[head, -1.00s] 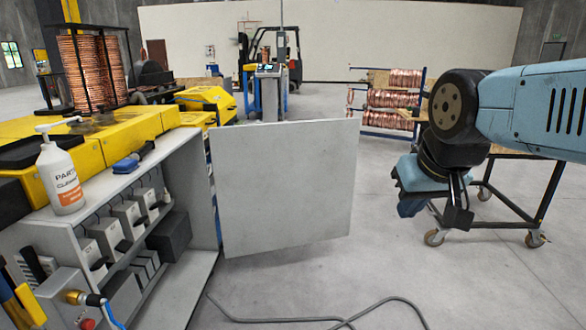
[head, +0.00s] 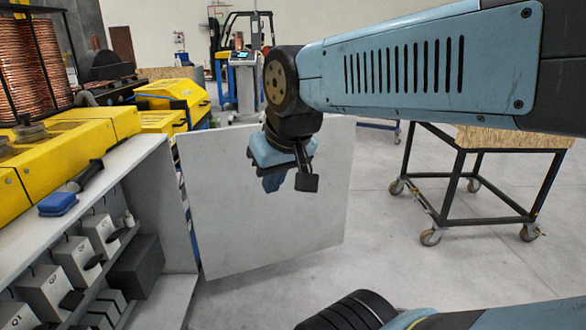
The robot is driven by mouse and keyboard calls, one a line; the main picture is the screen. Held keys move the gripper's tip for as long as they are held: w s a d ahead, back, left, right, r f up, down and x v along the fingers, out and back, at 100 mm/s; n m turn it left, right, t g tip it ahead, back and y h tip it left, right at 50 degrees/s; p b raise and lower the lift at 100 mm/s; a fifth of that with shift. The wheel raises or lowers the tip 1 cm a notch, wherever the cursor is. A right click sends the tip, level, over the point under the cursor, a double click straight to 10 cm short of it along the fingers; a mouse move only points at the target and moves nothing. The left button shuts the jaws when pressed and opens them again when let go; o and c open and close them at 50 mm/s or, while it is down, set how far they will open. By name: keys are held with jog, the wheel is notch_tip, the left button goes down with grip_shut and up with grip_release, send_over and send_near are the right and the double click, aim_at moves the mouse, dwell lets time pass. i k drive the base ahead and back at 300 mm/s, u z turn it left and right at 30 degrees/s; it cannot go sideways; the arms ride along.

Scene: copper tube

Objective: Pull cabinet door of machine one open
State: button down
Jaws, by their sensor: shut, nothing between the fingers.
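The cabinet door (head: 225,215) is a flat pale grey panel at the middle of the head view. It stands swung out from the grey cabinet (head: 163,200) on its left, and the cabinet's inside shows. My gripper (head: 290,185) hangs pointing down in front of the upper middle of the door and covers part of it. Whether it touches the door cannot be told. Its fingers look together with nothing held.
The cabinet holds several grey boxes (head: 75,262) on a shelf. Yellow machine parts (head: 60,150) and a blue item (head: 57,203) are on top. A wheeled wood-topped cart (head: 520,140) stands at right. Grey floor (head: 400,240) is open between door and cart.

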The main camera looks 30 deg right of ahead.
aim_at(239, 226)
jog(key=z, duration=0.1)
jog(key=i, duration=1.15)
jog(key=z, duration=0.95)
jog(key=i, duration=0.75)
jog(key=z, duration=0.45)
jog(key=k, duration=0.85)
jog(key=z, duration=0.2)
jog(key=i, duration=0.85)
jog(key=u, duration=0.15)
